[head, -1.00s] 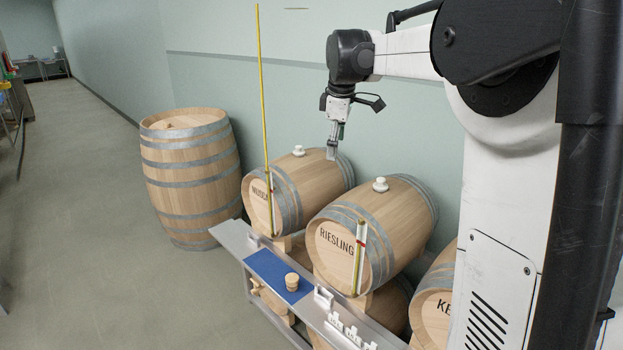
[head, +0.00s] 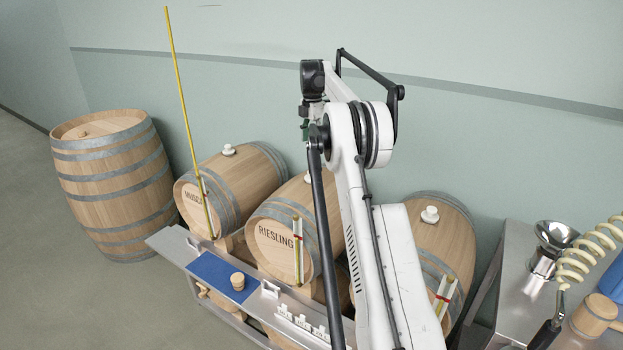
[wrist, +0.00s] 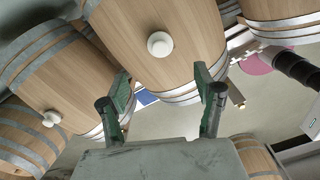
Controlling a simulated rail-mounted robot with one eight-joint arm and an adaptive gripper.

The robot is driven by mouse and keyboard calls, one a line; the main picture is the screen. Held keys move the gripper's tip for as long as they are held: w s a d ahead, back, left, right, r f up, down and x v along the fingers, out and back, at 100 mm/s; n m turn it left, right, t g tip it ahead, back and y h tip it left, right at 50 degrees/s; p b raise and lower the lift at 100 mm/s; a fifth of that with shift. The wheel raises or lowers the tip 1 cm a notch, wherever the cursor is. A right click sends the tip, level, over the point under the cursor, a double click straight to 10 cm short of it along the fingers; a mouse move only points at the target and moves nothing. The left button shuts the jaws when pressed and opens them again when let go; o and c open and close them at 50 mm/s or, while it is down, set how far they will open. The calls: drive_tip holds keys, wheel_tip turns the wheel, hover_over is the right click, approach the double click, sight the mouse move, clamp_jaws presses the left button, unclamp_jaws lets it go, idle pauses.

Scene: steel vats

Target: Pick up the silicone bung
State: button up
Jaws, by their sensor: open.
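Several white bungs sit upright in the tops of lying barrels. In the head view they show on the MUSCAT barrel (head: 228,150), on the RIESLING barrel (head: 307,179), partly behind my arm, and on a barrel at the right (head: 430,214). In the wrist view one white bung (wrist: 159,44) lies beyond the gap between my fingers, and another (wrist: 51,118) shows at the left. My gripper (wrist: 161,88) is open and empty, its green-padded fingers apart. In the head view it is mostly hidden behind my arm.
A steel shelf (head: 165,243) runs before the barrels with a blue mat (head: 208,272), a wooden stopper (head: 237,281) and white clips (head: 300,322). A tall yellow rod (head: 184,110) rises by the MUSCAT barrel. A steel table (head: 512,285) with a funnel (head: 553,240) stands right.

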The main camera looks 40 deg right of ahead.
sight(312, 171)
drive_tip(key=f, duration=0.8)
drive_tip(key=shift+d+f, duration=0.2)
drive_tip(key=shift+f, duration=0.15)
drive_tip(key=shift+a+f+p, duration=0.15)
drive_tip(key=shift+f+p, duration=0.25)
drive_tip(key=shift+f, duration=1)
drive_tip(key=shift+a+f+p, duration=0.15)
drive_tip(key=shift+f+p, duration=0.2)
drive_tip(key=shift+f, duration=1)
drive_tip(key=c, duration=1.4)
drive_tip(key=shift+r, duration=0.1)
drive_tip(key=shift+w+r, duration=0.1)
drive_tip(key=shift+r, duration=0.35)
drive_tip(key=r, duration=0.2)
drive_tip(key=r+b, duration=0.1)
drive_tip(key=shift+a+r, duration=0.15)
drive_tip(key=shift+a, duration=0.1)
drive_tip(key=s+a+r, duration=0.1)
drive_tip(key=a+r, duration=0.1)
drive_tip(key=a, duration=0.1)
drive_tip(key=s+a+r+b, duration=0.1)
drive_tip(key=s+a+r, duration=0.1)
drive_tip(key=a, duration=0.1)
drive_tip(key=s+a+r, duration=0.1)
drive_tip(key=a+r, duration=0.1)
drive_tip(key=a, duration=0.2)
drive_tip(key=shift+s+a+r, duration=0.1)
drive_tip(key=shift+s+r, duration=0.25)
drive_tip(key=shift+s, duration=0.05)
